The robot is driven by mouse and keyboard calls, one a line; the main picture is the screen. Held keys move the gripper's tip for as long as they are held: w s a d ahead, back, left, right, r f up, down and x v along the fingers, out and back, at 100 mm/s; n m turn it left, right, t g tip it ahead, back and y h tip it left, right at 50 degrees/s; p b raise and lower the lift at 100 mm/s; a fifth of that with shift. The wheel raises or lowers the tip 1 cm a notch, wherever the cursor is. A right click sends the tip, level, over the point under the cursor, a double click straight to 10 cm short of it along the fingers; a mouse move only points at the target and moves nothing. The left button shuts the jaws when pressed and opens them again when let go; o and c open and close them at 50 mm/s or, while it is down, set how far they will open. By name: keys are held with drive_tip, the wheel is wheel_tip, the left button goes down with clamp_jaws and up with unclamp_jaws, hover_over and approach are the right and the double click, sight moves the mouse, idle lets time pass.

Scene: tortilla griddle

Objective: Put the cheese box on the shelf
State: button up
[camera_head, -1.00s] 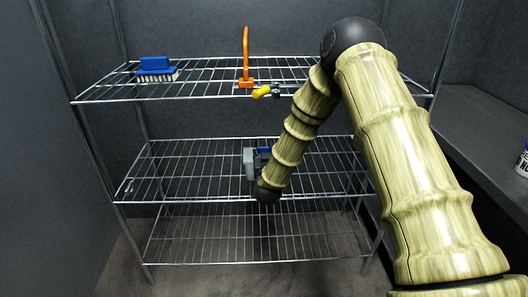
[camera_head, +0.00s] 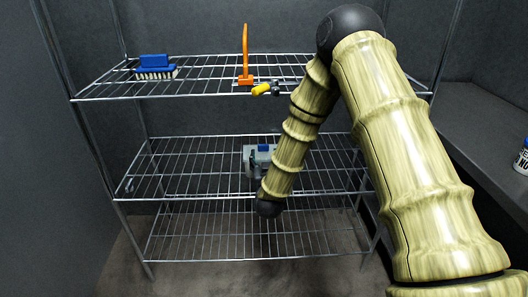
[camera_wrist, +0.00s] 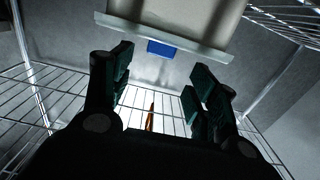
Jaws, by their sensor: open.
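I cannot pick out a cheese box with certainty in either view. My gripper (camera_head: 256,166) is at the middle shelf level in the head view, partly hidden by my arm. A grey shape with a small blue block (camera_head: 264,148) shows right beside it; I cannot tell whether it is part of my wrist. In the wrist view, my gripper (camera_wrist: 158,85) has its two dark green fingers spread with nothing between them. A small blue block (camera_wrist: 163,47) shows beyond them, under a pale panel.
A blue brush (camera_head: 155,67), an orange upright tool (camera_head: 246,60) and a small yellow-and-black item (camera_head: 262,89) lie on the top shelf level. A white container with a blue lid (camera_head: 523,160) stands on the right counter (camera_head: 480,130). The bottom level is bare.

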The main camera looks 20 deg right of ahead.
drive_tip(key=s+a+f+n+g+y, duration=0.15)
drive_tip(key=s+f+g, duration=0.25)
drive_tip(key=s+f, duration=0.75)
drive_tip(key=s+a+f+n+g+y, duration=0.1)
drive_tip(key=s+a+f+g+y, duration=0.25)
drive_tip(key=s+f, duration=0.8)
drive_tip(key=s+f+g, duration=0.3)
drive_tip(key=s, duration=0.7)
drive_tip(key=s+f+g, duration=0.3)
drive_tip(key=s, duration=0.7)
drive_tip(key=s+f+g, duration=0.4)
drive_tip(key=s, duration=0.6)
drive_tip(key=shift+s+d, duration=0.2)
drive_tip(key=shift+d, duration=0.05)
drive_tip(key=shift+c, duration=0.3)
